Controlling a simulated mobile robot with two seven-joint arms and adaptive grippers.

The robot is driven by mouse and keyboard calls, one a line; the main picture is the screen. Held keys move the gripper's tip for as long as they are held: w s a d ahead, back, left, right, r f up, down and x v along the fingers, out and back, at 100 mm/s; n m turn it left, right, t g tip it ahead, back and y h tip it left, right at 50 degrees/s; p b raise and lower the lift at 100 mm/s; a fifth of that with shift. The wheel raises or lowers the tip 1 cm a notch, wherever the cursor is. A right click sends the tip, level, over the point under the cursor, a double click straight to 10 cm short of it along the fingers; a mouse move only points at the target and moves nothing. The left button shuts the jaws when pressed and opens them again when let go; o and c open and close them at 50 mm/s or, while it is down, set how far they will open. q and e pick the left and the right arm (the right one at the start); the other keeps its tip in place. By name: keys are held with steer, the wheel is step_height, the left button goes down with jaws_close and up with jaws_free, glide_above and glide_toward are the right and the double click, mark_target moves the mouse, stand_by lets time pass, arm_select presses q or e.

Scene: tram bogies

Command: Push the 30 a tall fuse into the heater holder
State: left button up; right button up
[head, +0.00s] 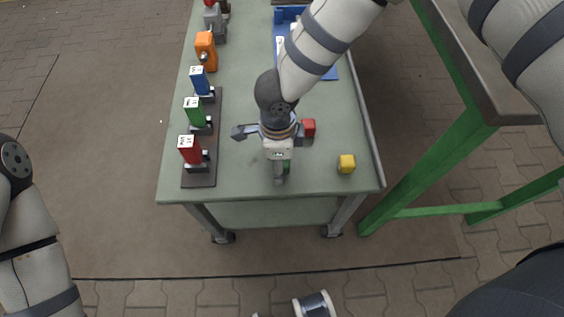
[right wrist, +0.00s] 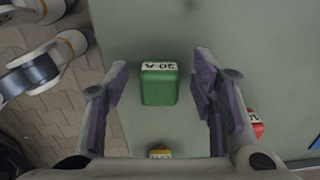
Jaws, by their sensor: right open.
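A loose green fuse with a white top marked like "30 A" (right wrist: 159,87) stands on the table. In the head view it is mostly hidden behind my right gripper, with a green strip (head: 287,166) showing. My right gripper (head: 284,156) points down over it and is open. In the right wrist view its fingers (right wrist: 160,82) lie on either side of the fuse with gaps; I cannot tell how far down they reach. A dark rail (head: 199,180) at the table's left carries holders with blue (head: 200,84), green (head: 195,116) and red (head: 190,153) tall pieces; their labels are unreadable. My left gripper is out of view.
A red block (head: 309,127) and a yellow block (head: 346,163) stand near the right gripper. An orange item (head: 206,50) and a blue tray (head: 330,73) lie farther back. A green-framed bench (head: 445,165) stands right of the table. The table's front left-middle is clear.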

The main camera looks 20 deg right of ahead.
steer(key=c, duration=1.1)
steer(key=shift+c, duration=0.2)
steer(key=shift+r, duration=0.1)
steer(key=shift+r, duration=0.2)
step_height(320, 180, up, 3)
steer(key=shift+w+f, duration=0.1)
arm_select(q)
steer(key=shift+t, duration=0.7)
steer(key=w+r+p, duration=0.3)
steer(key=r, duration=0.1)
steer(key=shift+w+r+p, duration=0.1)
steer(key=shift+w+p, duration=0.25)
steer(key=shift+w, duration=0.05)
arm_select(e)
steer(key=s+r, duration=0.9)
steer(key=s, duration=0.5)
steer(key=shift+r, duration=0.35)
steer(key=shift+s, duration=0.1)
